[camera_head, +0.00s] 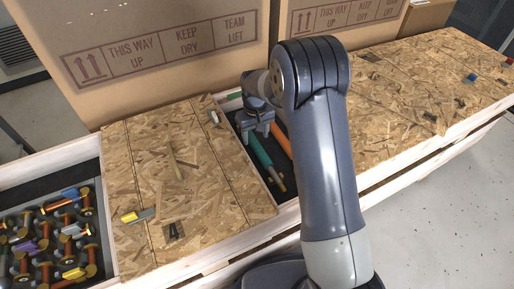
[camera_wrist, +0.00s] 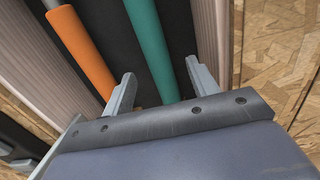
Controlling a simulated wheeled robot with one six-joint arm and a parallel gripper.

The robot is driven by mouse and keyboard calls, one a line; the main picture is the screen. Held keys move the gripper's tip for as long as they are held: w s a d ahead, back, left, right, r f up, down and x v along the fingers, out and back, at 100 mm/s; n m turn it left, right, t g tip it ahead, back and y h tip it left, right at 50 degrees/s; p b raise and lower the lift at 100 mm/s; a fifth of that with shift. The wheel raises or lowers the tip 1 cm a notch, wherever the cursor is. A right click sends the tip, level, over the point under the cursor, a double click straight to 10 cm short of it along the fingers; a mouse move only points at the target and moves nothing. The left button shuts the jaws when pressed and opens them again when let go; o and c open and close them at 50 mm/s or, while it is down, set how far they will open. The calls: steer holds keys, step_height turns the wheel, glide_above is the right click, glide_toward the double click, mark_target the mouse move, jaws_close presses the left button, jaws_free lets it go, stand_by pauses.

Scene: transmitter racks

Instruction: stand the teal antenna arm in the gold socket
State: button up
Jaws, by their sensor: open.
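The teal antenna arm (camera_head: 259,153) is a long rod lying in a dark-lined bay between the chipboard panels. In the wrist view the teal antenna arm (camera_wrist: 152,45) runs between the two fingers of my gripper (camera_wrist: 161,75), with a gap on each side. My gripper (camera_head: 257,125) is open and above the rod, holding nothing. The rod's lower end is pale and thinner; part of its length is hidden under my gripper. I cannot make out the gold socket for certain in either view.
An orange rod (camera_head: 281,139) lies beside the teal one, also in the wrist view (camera_wrist: 83,48). Pale wooden walls edge the bay. A crate of several colourful parts (camera_head: 50,238) is at the left. Large cardboard boxes (camera_head: 150,55) stand behind. Small items lie on the chipboard (camera_head: 195,215).

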mark_target(257, 144)
steer(key=f, duration=0.2)
steer(key=f+b, duration=0.1)
steer(key=f, duration=0.1)
steer(key=shift+d+f, duration=0.2)
steer(key=shift+f, duration=0.2)
steer(key=shift+c, duration=0.2)
jaws_close()
